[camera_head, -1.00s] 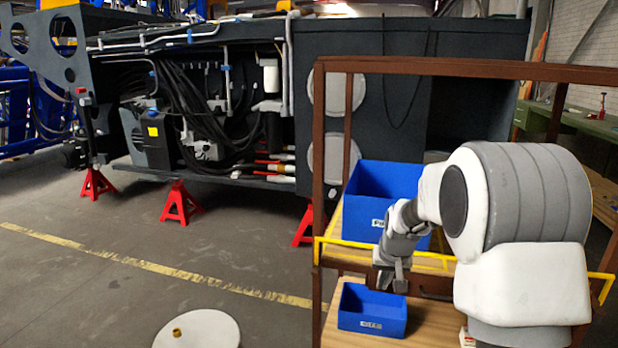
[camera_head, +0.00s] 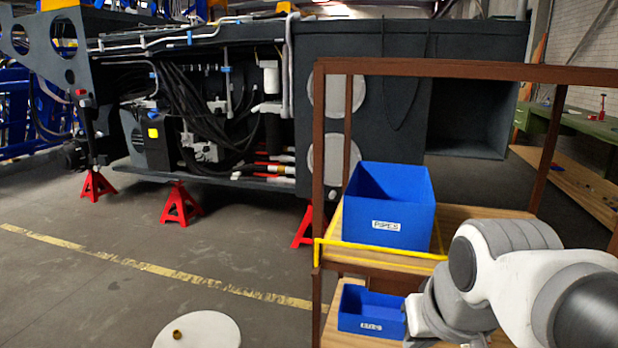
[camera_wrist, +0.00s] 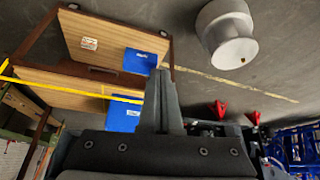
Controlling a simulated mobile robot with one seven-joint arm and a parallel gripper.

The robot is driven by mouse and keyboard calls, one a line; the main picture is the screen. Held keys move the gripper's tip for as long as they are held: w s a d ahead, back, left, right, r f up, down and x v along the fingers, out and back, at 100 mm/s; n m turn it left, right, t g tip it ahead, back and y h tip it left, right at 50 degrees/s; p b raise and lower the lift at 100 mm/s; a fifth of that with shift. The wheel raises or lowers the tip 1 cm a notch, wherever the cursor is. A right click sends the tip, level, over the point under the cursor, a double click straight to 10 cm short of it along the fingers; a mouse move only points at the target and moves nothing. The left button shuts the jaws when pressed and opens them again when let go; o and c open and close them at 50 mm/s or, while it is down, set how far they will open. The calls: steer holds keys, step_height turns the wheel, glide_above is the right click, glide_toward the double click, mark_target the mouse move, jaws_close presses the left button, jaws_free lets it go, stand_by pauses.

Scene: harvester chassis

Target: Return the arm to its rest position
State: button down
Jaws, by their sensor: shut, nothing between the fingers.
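My arm (camera_head: 520,270) reaches in from the lower right in the head view, in front of the shelf cart. Its lower end runs out of the bottom of that view, so the fingers do not show there. In the wrist view my gripper (camera_wrist: 161,75) has its two fingers together with nothing between them. Beyond the fingers, the small blue box (camera_wrist: 140,61) shows to their left. A gap to any surface cannot be judged.
The brown-framed shelf cart (camera_head: 318,180) holds a large blue box (camera_head: 388,224) above and a small blue box (camera_head: 369,313) below. A white round object (camera_head: 197,330) stands on the floor. The harvester chassis (camera_head: 360,40) rests on red stands (camera_head: 180,204). Floor at left is open.

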steer(key=s+r+p, duration=0.1)
steer(key=s+p, duration=0.1)
steer(key=s, duration=0.3)
step_height(320, 180, up, 16)
steer(key=p, duration=1.5)
steer(key=shift+w+p, duration=0.25)
steer(key=shift+p, duration=0.1)
